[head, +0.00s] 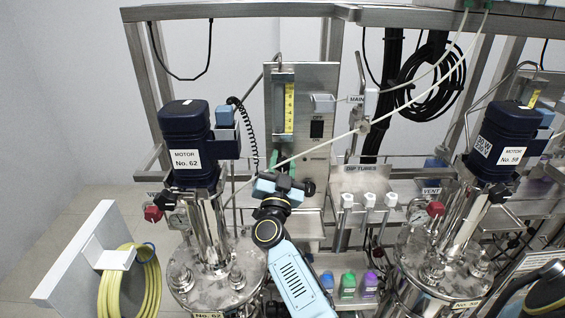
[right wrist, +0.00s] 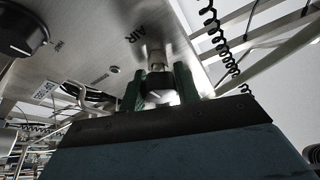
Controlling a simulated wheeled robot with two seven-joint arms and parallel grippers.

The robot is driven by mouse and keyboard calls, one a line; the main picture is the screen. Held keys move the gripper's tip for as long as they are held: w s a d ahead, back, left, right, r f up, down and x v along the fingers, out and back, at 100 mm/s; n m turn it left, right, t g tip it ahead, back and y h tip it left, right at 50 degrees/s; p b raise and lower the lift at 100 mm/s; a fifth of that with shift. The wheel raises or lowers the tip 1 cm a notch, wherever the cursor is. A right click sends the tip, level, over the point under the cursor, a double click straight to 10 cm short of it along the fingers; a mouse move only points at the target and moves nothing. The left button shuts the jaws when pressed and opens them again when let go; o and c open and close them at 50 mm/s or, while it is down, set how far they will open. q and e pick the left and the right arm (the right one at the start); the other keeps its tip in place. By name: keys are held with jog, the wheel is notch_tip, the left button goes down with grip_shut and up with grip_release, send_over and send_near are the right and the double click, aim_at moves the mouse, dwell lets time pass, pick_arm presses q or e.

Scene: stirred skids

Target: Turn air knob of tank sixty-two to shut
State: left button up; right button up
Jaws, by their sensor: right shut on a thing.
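The steel panel (head: 312,80) beside tank sixty-two (head: 217,275) carries a small valve with a metal stem, next to the word AIR in the right wrist view. The dark air knob (right wrist: 158,88) has a pale mark on it. My right gripper (right wrist: 160,84) is shut on this knob, with a green finger on each side. In the head view my right gripper (head: 275,168) reaches up to the lower left of the panel and hides the knob. The motor labelled No. 62 (head: 187,140) stands left of it.
A larger black knob (right wrist: 22,32) sits on the same panel. A coiled black cable (head: 248,130) hangs close to my right gripper. Several coloured bottles (head: 347,286) stand right of my forearm. Tank fifty-eight's motor (head: 502,140) is at the right.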

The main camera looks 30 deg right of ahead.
jog(key=o, duration=1)
jog(key=shift+c, duration=0.2)
jog(key=b+v, duration=0.2)
jog(key=v, duration=1.1)
jog(key=shift+s+a+f, duration=0.1)
jog(key=shift+s, duration=0.05)
